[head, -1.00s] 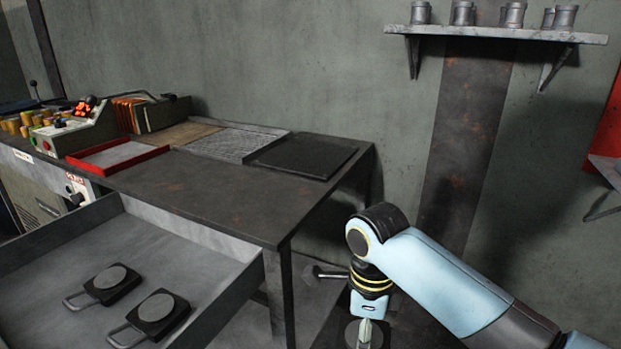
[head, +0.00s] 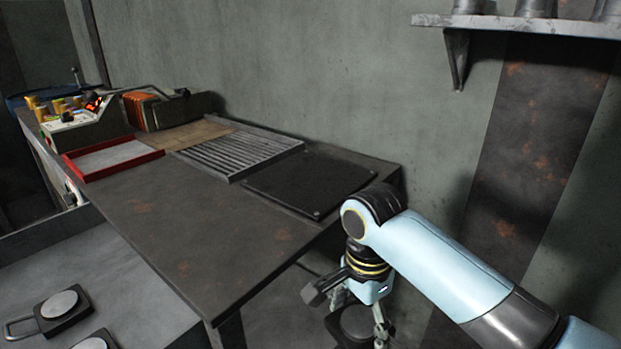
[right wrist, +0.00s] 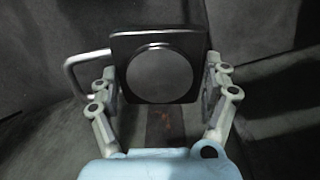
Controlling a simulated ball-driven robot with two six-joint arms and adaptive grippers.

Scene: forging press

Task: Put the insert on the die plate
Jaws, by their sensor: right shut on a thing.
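The insert is a dark square block with a round grey disc and a wire handle. One insert (right wrist: 162,74) sits between the fingers of my right gripper (head: 358,318), its handle to the left in the right wrist view. In the head view this insert (head: 350,325) is partly hidden and hangs below the table top, beyond its right edge. A dark flat plate (head: 310,182), which looks like the die plate, lies bare at the table's right end, with small bolts at its corners. My left gripper is out of view.
The table (head: 200,240) has clear room in front. A ribbed grey tray (head: 235,155), a brown board (head: 185,135) and a red-rimmed tray (head: 75,170) lie left of the plate. More inserts (head: 62,305) rest in a grey bin at lower left. A wall shelf (head: 520,25) is at upper right.

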